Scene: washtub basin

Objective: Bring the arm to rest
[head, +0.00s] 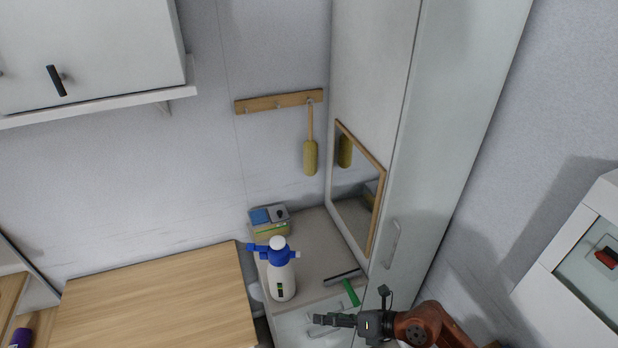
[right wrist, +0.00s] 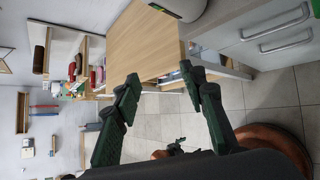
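My right arm (head: 418,325) comes in at the bottom right of the head view, bent, with its gripper (head: 335,320) pointing left in front of the low cabinet. In the right wrist view the two dark fingers of my right gripper (right wrist: 158,80) stand apart with nothing between them. It is open and empty. A small dark and orange piece low in the right wrist view looks like my left gripper (right wrist: 177,149); it is too small to tell open from shut. My left arm does not show in the head view.
A tall cabinet (head: 440,120) rises just behind my right gripper. A wooden table (head: 155,300) is at left, its top bare.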

